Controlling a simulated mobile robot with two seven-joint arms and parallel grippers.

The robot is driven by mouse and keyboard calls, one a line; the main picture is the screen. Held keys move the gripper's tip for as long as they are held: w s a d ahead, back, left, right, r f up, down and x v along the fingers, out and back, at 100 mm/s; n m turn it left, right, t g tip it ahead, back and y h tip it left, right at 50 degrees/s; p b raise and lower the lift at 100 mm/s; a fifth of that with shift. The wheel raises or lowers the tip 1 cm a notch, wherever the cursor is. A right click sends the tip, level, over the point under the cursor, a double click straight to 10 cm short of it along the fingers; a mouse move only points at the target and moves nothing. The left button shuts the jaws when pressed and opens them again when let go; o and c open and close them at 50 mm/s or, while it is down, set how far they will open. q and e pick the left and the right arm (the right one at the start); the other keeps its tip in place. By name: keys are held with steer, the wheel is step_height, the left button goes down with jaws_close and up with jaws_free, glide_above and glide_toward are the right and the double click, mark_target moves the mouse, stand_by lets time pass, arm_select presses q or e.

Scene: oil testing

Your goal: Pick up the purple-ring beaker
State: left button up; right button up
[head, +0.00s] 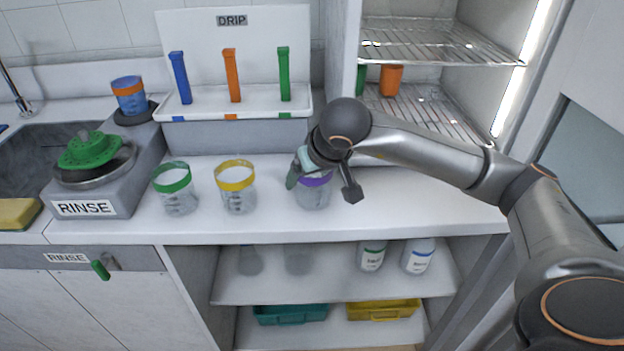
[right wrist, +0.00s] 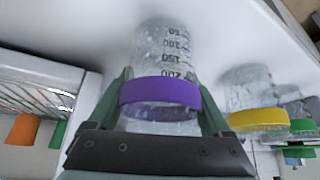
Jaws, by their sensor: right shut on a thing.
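The purple-ring beaker (head: 313,193) stands on the white counter in the head view, clear with a purple band, partly hidden by my right gripper (head: 314,180). In the right wrist view the purple-ring beaker (right wrist: 162,92) sits between the two fingers of my right gripper (right wrist: 170,105), which is shut on it at the purple band. Whether its base touches the counter is hard to tell. My left gripper is not in view.
A yellow-ring beaker (head: 236,188) and a green-ring beaker (head: 175,190) stand to the left on the counter (head: 270,226). Behind is the DRIP rack (head: 215,104) with colored holders. An open cabinet with wire shelves (head: 440,42) is at the back right. Free counter lies right of the purple-ring beaker.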

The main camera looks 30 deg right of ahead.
steer(key=shift+r, duration=0.1)
steer(key=shift+r, duration=0.25)
step_height(320, 180, up, 2)
steer(key=shift+r, duration=0.25)
steer(key=v, duration=0.5)
steer(key=a+v, duration=0.1)
steer(key=v, duration=0.1)
steer(key=shift+s+a+r+p, duration=0.1)
steer(key=shift+s+p, duration=0.2)
steer(key=s+a+r, duration=0.3)
steer(key=s+r, duration=0.1)
steer(key=s, duration=0.4)
arm_select(q)
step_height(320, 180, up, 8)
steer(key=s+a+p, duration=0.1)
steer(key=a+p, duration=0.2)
steer(key=p, duration=0.7)
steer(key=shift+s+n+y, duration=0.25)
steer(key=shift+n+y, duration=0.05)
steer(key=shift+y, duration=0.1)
arm_select(e)
steer(key=w+a+f+n+y, duration=0.1)
steer(key=w+a+f, duration=0.3)
steer(key=a, duration=0.1)
steer(key=shift+w+f+n, duration=0.4)
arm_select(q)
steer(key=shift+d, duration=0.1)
